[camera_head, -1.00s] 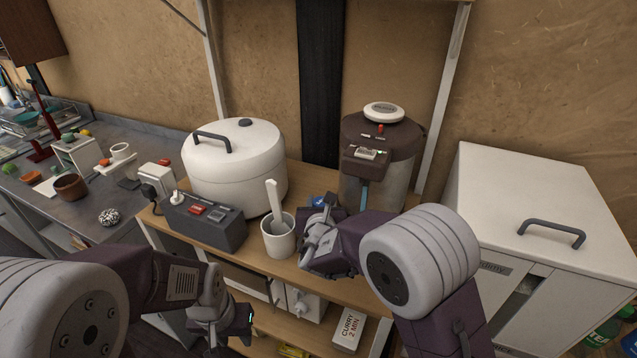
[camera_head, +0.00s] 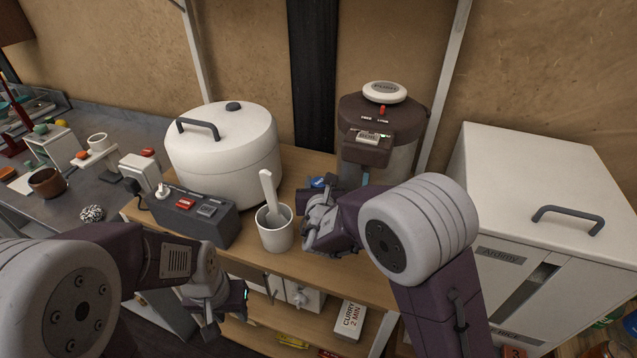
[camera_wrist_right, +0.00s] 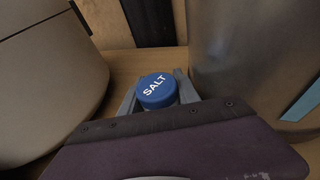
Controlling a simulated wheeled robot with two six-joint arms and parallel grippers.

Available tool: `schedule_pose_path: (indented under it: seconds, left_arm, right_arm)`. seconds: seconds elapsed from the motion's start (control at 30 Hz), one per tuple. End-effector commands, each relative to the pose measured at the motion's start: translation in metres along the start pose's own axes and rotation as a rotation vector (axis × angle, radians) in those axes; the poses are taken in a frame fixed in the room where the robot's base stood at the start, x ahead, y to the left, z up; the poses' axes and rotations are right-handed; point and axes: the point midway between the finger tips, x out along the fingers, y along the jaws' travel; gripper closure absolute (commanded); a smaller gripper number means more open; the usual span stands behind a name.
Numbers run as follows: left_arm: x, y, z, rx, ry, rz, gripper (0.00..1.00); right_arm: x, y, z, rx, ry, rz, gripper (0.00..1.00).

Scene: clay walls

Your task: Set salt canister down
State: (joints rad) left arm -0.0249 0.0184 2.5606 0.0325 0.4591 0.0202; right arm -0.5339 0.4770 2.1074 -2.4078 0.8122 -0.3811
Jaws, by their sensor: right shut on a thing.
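The salt canister shows in the right wrist view as a round blue lid (camera_wrist_right: 156,90) marked SALT, between the two grey fingers. In the head view only a small blue part (camera_head: 317,182) shows behind my right gripper (camera_head: 318,205). My right gripper (camera_wrist_right: 158,92) is shut on the canister, over the wooden shelf top (camera_wrist_right: 125,62). Whether the canister's base touches the wood is hidden. My left gripper (camera_head: 228,308) hangs low in front of the shelf, away from the canister; its fingers are too unclear to tell open from shut.
A white lidded pot (camera_head: 222,160) stands left of the canister, and a brown-topped metal dispenser (camera_head: 385,125) stands close on its right. A white cup with a utensil (camera_head: 275,235) and a grey power box (camera_head: 190,215) are nearer the front. A white cabinet (camera_head: 530,190) is at right.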

Motion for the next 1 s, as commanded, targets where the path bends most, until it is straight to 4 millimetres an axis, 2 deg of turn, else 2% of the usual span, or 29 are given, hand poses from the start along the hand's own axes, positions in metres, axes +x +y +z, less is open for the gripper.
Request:
schedule_pose_path:
  seconds: [0.03,0.07,0.37,0.47,0.57,1.0]
  left_arm:
    - [0.002,0.000,0.000,0.000,0.000,0.000,0.64]
    - [0.001,0.000,0.000,0.000,0.000,0.000,0.64]
    - [0.000,0.000,0.000,0.000,0.000,0.000,0.64]
    - [-0.009,0.000,-0.001,0.000,0.000,0.000,0.64]
    - [-0.004,0.000,-0.001,0.000,0.000,0.000,0.64]
    - [-0.009,0.000,-0.001,0.000,0.000,0.000,0.64]
  right_arm:
    - [0.001,0.000,-0.002,0.000,-0.001,0.000,0.59]
    - [0.000,0.000,0.000,0.000,-0.001,0.000,0.53]
    - [0.000,0.000,0.001,0.001,-0.002,0.000,0.53]
    - [-0.002,0.000,0.008,0.001,-0.002,0.000,0.53]
    - [-0.017,0.001,0.005,0.000,-0.004,0.003,0.53]
    - [-0.100,0.001,0.005,0.000,-0.004,0.003,0.53]
